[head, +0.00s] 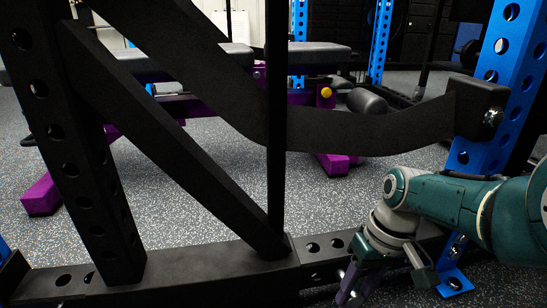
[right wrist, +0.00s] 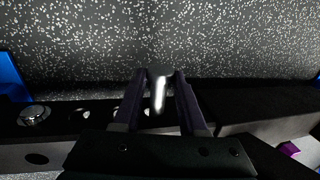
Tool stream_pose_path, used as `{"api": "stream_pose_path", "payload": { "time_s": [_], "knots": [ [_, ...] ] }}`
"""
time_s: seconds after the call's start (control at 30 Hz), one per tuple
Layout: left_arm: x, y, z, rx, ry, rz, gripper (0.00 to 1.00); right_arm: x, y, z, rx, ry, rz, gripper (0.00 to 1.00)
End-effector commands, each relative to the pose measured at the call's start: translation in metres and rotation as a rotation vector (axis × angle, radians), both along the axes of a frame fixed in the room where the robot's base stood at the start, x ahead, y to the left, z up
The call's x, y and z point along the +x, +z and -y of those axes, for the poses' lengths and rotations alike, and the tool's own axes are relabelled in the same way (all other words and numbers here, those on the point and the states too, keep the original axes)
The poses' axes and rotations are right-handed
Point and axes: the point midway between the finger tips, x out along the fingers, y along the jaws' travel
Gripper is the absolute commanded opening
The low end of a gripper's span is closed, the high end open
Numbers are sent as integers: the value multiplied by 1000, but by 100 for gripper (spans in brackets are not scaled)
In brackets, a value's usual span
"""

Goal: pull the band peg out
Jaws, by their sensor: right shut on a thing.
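The band peg (right wrist: 159,94) shows in the right wrist view as a bright metal pin between the two dark fingers of my right gripper (right wrist: 160,80). The fingers are shut on it, one on each side. The peg stands at the black base rail (right wrist: 70,118) with its row of holes; how deep it sits is hidden. In the head view my right gripper (head: 350,290) is low at the rail (head: 215,272), right of the middle. The peg is mostly hidden there by the gripper. My left gripper is not in view.
A black perforated upright (head: 85,170) and a slanting brace stand at the left. A black curved arm (head: 370,132) crosses above, joined to a blue upright (head: 512,75) at the right. A purple-framed bench (head: 315,55) stands behind on speckled floor.

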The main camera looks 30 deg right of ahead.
Motion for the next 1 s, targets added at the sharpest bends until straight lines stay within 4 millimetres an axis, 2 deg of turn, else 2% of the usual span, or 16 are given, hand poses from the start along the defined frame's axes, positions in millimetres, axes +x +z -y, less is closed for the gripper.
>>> {"api": "stream_pose_path", "payload": {
  "time_s": [0.03, 0.1, 0.23, 0.37, 0.63, 0.67, 0.9, 1.0],
  "knots": [
    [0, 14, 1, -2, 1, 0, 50, -10, 5, -3, 2, 2, -9, 0],
    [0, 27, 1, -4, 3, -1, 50, -21, 6, -7, 2, 2, -11, 0],
    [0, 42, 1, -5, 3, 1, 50, -38, 5, -12, 2, 2, -10, 0],
    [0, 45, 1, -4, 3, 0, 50, -45, 1, -14, 1, 1, -8, 0],
    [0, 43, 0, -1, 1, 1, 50, -44, 0, -14, 2, 1, -8, 0],
    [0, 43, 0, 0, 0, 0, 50, -44, 0, -14, 2, 1, -8, 45],
    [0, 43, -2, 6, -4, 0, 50, -43, 0, -14, 2, 0, -5, 70],
    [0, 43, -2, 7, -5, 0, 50, -43, 0, -13, 0, 0, -4, 70]
  ]
}}
